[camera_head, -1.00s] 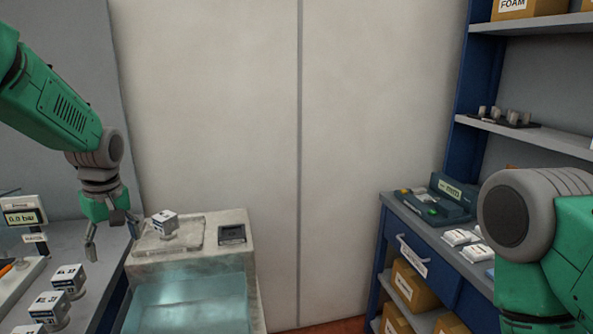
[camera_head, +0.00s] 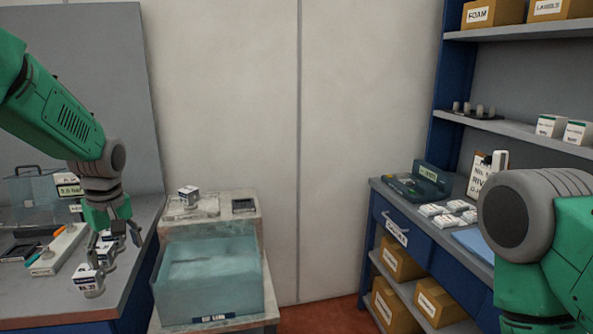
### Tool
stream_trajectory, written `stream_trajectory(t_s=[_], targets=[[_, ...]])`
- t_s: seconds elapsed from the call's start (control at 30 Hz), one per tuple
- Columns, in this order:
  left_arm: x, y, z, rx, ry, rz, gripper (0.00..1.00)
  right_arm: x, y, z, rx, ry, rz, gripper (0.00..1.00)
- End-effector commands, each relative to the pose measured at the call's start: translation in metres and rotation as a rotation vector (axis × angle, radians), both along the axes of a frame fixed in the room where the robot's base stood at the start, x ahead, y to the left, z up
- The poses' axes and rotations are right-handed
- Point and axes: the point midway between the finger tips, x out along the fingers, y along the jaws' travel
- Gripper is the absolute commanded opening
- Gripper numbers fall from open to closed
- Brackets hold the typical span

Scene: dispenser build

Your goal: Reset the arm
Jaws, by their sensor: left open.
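My left arm (camera_head: 60,115) comes in from the left. My left gripper (camera_head: 108,240) points down, open, over the grey bench at the left. Small white-and-dark boxes stand by its fingers: one box (camera_head: 88,281) is in front of it, and another is partly hidden behind the fingers. I cannot tell whether the fingers touch them. A further small box (camera_head: 188,196) sits on top of the pale machine (camera_head: 215,212), apart from the gripper. My right arm (camera_head: 545,235) shows at the right edge; its gripper is out of view.
A clear bluish bin (camera_head: 207,280) is at the machine's front. The left bench (camera_head: 140,235) holds a clear case and a tray with pens. A blue drawer bench (camera_head: 405,232) with white packs and cardboard boxes stands right, beneath shelves. A pale wall is behind.

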Motion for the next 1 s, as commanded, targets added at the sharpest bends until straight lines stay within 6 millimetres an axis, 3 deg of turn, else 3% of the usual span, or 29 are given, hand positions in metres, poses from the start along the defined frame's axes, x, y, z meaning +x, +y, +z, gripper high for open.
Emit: stream_trajectory(t_s=[0.37,0.57,0.67,0.8,0.9,1.0], targets=[[-0.03,-0.014,-0.095,0.001,0.024,-0.151,0.68,0.001,0.0,-0.016,0.0,-0.001,0.0,0.4],[-0.067,-0.026,-0.175,-0.002,0.047,-0.291,0.68,0.0,0.0,-0.03,0.0,-0.001,0.0,0.4],[-0.104,-0.037,-0.231,-0.007,0.063,-0.397,0.68,0.0,0.0,-0.041,0.0,-0.001,0.0,0.4],[-0.179,-0.054,-0.311,-0.018,0.086,-0.583,0.68,0.0,0.0,-0.06,0.0,0.0,0.0,0.4],[-0.239,-0.066,-0.353,-0.026,0.097,-0.72,0.68,0.0,0.0,-0.073,0.0,0.0,0.0,0.4],[-0.295,-0.077,-0.379,-0.034,0.102,-0.848,0.68,0.0,0.0,-0.085,0.0,0.0,0.0,0.4]])
